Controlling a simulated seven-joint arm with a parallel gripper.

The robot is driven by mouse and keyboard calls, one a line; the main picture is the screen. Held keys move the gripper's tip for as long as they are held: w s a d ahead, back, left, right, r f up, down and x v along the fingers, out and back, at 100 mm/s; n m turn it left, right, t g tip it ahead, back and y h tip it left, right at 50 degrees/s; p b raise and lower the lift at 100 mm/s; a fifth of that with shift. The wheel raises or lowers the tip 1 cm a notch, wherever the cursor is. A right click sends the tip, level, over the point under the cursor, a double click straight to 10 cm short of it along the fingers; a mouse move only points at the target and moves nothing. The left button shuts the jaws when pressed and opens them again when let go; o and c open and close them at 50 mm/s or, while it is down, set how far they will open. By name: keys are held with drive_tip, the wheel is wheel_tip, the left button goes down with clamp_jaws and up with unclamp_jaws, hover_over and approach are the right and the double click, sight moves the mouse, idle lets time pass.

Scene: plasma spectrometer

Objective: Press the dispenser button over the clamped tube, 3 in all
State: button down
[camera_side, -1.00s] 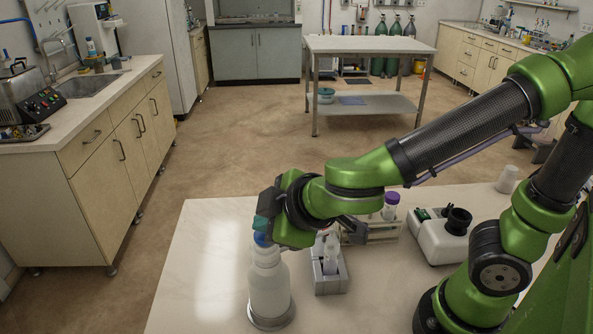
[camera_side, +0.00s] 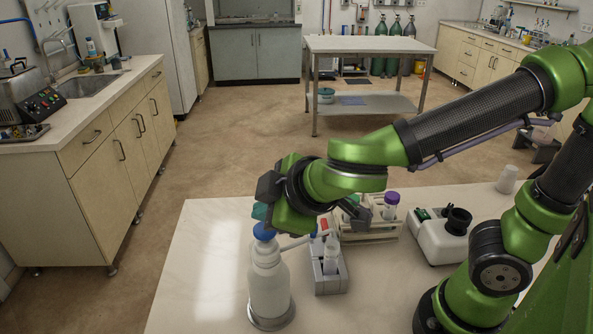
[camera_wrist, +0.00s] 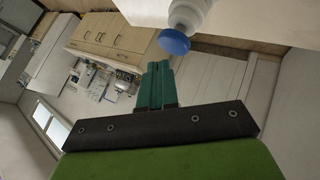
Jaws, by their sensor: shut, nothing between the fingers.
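The dispenser is a white bottle (camera_side: 269,285) standing on a round base at the table's front left, with a blue button (camera_side: 264,232) on top. Its pale spout (camera_side: 294,243) points right, toward a clear tube (camera_side: 331,257) upright in a grey clamp block (camera_side: 330,282). My gripper (camera_side: 260,212) is shut and empty, its teal fingertips just above the button; I cannot tell whether they touch it. In the wrist view, the shut fingers (camera_wrist: 157,84) point past the blue button (camera_wrist: 173,41), which shows apart from them, up and to the right.
Behind the clamp block stands a tube rack (camera_side: 372,232) with a purple-capped tube (camera_side: 391,204). A white device with a black cup (camera_side: 445,235) is to the right, and a white cup (camera_side: 507,179) is at the far right. The tabletop (camera_side: 210,245) left of the dispenser is clear.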

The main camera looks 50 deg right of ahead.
drive_tip(key=shift+r, duration=2.5)
drive_tip(key=shift+f, duration=0.1)
drive_tip(key=s+d+f+m+g+y, duration=0.1)
drive_tip(key=s+d+f+m, duration=0.1)
drive_tip(key=d+m, duration=0.4)
drive_tip(key=s+d+f+m+g+y, duration=0.1)
drive_tip(key=s+d+f+m, duration=0.1)
drive_tip(key=s+d+m, duration=0.3)
drive_tip(key=d+m, duration=0.1)
drive_tip(key=d, duration=0.3)
drive_tip(key=shift+m, duration=0.3)
